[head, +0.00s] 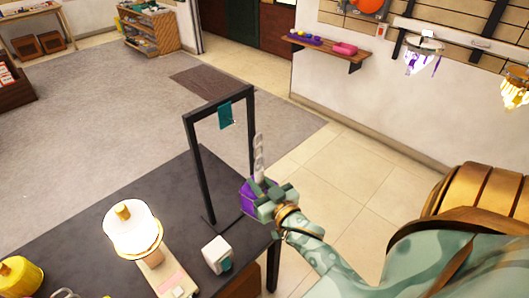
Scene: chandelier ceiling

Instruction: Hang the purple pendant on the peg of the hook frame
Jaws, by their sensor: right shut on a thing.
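The hook frame (191,155) is a dark upright frame with two posts and a top bar, standing on the dark table. A teal piece (226,115) hangs at its top bar; I cannot make out the peg. My right gripper (264,196) is shut on the purple pendant (247,194), close to the frame's right post and below the top bar. Pale chain links (259,158) rise above the gripper, to the right of that post. The gripper hides part of the pendant. My left gripper is not in view.
The dark table (110,205) also bears a glowing lamp (133,232), a white block (217,254) with a teal part, and a yellow container (20,277). A wall shelf (325,50) and hanging lamps (418,62) are farther back. Open floor lies behind the frame.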

